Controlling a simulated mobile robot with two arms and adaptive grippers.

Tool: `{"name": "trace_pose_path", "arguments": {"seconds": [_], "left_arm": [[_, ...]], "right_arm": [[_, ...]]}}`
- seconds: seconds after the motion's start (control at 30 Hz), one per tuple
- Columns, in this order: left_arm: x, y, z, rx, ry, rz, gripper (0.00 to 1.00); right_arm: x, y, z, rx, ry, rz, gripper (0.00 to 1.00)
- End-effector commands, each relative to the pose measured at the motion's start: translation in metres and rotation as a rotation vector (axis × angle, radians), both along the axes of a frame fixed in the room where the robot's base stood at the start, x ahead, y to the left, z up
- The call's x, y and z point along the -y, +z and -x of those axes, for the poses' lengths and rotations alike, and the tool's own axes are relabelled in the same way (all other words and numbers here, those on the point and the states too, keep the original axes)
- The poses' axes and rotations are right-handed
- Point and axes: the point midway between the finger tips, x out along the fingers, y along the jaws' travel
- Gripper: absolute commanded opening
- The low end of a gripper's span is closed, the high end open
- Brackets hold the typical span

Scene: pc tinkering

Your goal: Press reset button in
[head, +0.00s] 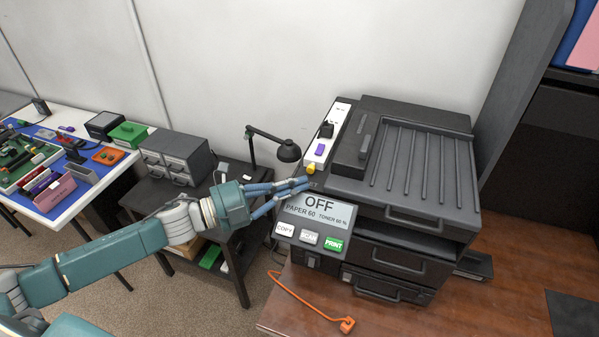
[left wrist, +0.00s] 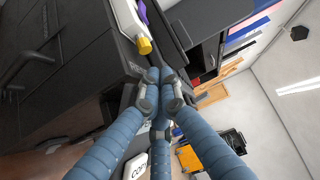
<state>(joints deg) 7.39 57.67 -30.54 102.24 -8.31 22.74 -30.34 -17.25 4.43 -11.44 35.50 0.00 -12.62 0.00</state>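The dark printer (head: 425,165) stands on a brown wooden desk. Its tilted panel (head: 318,209) reads OFF, PAPER 60, TONER 66 %. Below are a COPY button (head: 285,229), a pale button (head: 309,238) with unclear lettering and a green PRINT button (head: 334,245). A white strip (head: 322,150) on the printer's left top side bears a small yellow knob (head: 310,168); the knob also shows in the left wrist view (left wrist: 144,46). My right gripper is out of view.
A purple piece (head: 319,149) and a black plug (head: 326,130) sit on the strip. An orange cable (head: 305,302) lies on the desk (head: 400,319). A black lamp (head: 288,151) stands behind my left gripper. A cluttered white table (head: 70,200) is at the left.

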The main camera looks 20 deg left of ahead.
Motion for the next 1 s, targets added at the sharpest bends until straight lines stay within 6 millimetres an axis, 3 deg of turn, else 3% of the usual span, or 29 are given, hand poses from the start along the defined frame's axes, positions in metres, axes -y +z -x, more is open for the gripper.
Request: {"name": "trace_pose_path", "arguments": {"seconds": [0.1,0.3,0.63,1.0], "left_arm": [[0.001,0.003,-0.014,0.001,0.001,0.001,0.0],[0.002,0.001,-0.022,0.0,-0.002,0.001,0.0],[0.001,-0.001,-0.023,0.001,-0.001,0.001,0.0],[0.001,0.0,-0.048,0.0,0.002,0.0,0.0]], "right_arm": [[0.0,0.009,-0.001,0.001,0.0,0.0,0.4],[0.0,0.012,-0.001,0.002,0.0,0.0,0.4],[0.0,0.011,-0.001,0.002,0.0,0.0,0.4],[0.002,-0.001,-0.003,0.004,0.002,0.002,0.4]]}}
